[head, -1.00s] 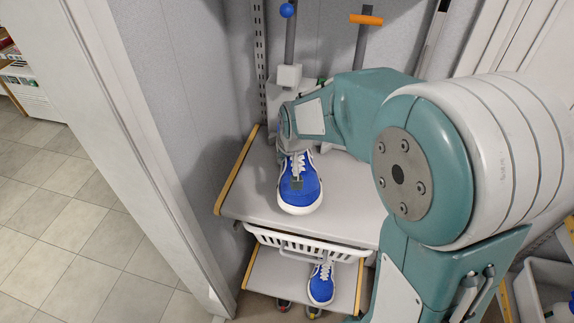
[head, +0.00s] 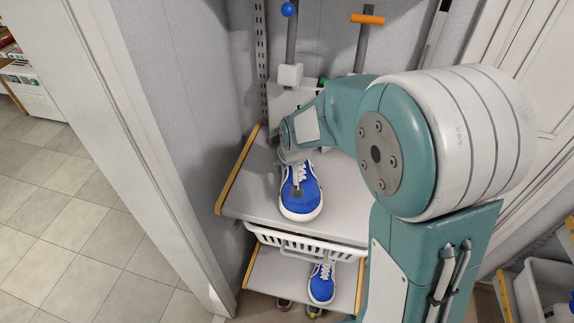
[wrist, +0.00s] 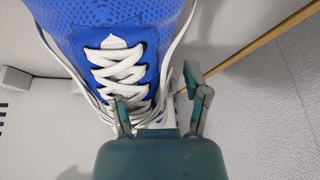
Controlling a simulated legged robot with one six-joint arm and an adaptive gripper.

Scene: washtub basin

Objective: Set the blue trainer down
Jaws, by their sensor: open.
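A blue trainer (head: 300,195) with white laces and a white sole rests on the upper grey shelf (head: 345,210), its toe toward the front edge. In the wrist view the blue trainer (wrist: 115,50) fills the upper left, and my gripper (wrist: 160,85) is open, with one finger over the laces and the other off to the right side of the shoe. The trainer's heel is hidden by my gripper.
A second blue trainer (head: 322,284) stands on the lower shelf (head: 275,275), below a white wire basket (head: 300,243). Wooden strips (head: 236,172) edge the shelves. A grey wall stands close on the left. A white bin (head: 545,285) is at the lower right.

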